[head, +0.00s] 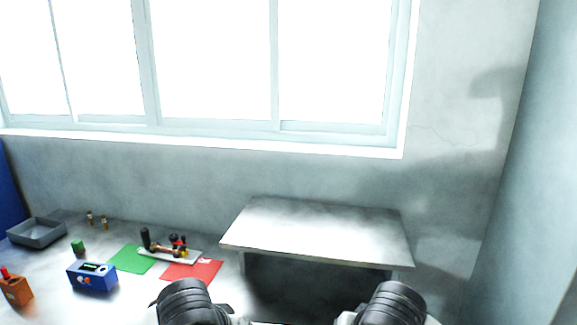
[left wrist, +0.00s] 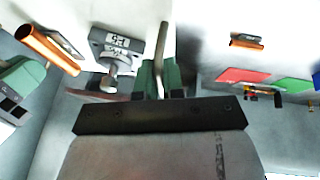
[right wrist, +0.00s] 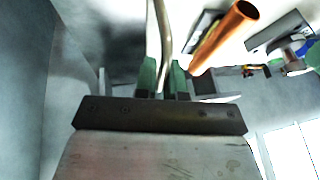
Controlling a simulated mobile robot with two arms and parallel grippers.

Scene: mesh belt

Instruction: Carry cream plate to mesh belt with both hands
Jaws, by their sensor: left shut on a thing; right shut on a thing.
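The cream plate (left wrist: 163,45) shows as a thin, slightly curved edge in the left wrist view, standing between the green fingers of my left gripper (left wrist: 160,78), which is shut on it. In the right wrist view the plate (right wrist: 161,35) shows the same way, and my right gripper (right wrist: 163,78) is shut on its rim. In the head view my two wrists come in at the bottom edge; the fingers and most of the plate are out of that frame. I cannot make out a mesh belt for certain in any view.
A bare grey table (head: 320,235) stands against the wall ahead. To the left, a worktop holds a grey tray (head: 37,232), a blue box (head: 92,277), a green mat (head: 130,260), a red mat (head: 192,271) and a rack of tools (head: 165,250). A copper-coloured tube (right wrist: 225,35) shows near my right gripper.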

